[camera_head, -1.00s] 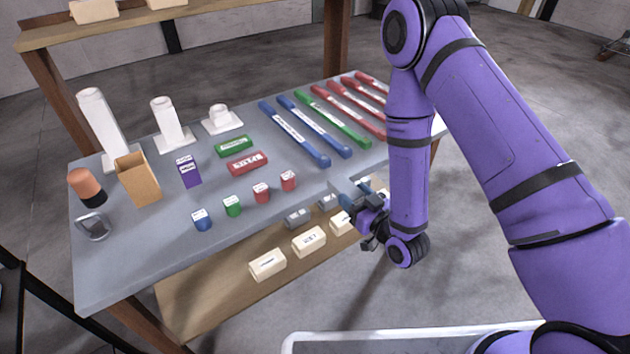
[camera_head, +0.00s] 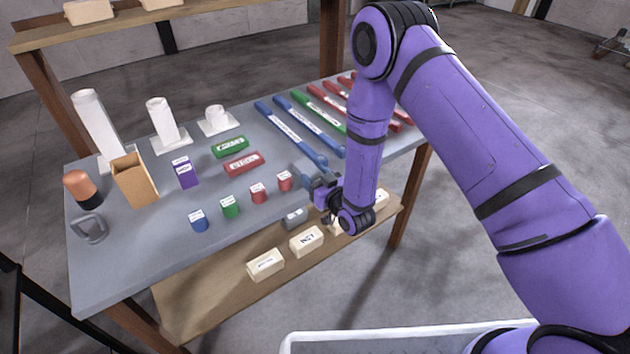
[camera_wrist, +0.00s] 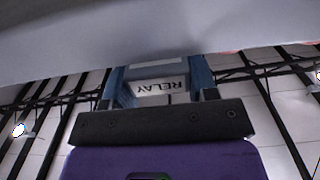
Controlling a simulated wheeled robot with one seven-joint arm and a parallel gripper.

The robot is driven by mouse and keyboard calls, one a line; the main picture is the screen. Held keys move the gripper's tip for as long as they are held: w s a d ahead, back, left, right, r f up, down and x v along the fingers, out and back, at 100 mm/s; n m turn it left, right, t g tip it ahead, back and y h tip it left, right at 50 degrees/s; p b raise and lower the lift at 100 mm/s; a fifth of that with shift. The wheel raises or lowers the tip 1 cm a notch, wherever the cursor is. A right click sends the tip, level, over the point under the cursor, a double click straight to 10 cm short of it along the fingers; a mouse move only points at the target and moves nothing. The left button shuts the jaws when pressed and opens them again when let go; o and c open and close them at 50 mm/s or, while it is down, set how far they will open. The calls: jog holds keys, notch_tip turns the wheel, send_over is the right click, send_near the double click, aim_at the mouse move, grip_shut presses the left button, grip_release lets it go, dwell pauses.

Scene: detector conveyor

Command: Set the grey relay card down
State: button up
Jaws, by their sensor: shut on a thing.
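The grey relay card (camera_wrist: 160,76), with a white label reading RELAY, is between the two blue fingers of my gripper (camera_wrist: 160,84) in the wrist view. The label reads upside down there. In the head view my gripper (camera_head: 308,176) is at the front edge of the grey table (camera_head: 140,262), just right of a small red labelled block (camera_head: 284,181). The card is hard to tell from the fingers in that view. A grey surface fills the top of the wrist view behind the card; I cannot tell whether the card touches it.
Small blue (camera_head: 198,221), green (camera_head: 230,208) and red blocks stand left of my gripper. Long blue bars (camera_head: 290,133) lie behind it. The table's front left is clear.

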jog(key=shift+f, duration=0.75)
jog(key=o, duration=0.9)
jog(key=shift+f, duration=0.1)
jog(key=shift+o, duration=0.2)
jog(key=shift+s+d, duration=0.15)
jog(key=shift+s, duration=0.05)
jog(key=v, duration=1.1)
jog(key=shift+s+d, duration=0.2)
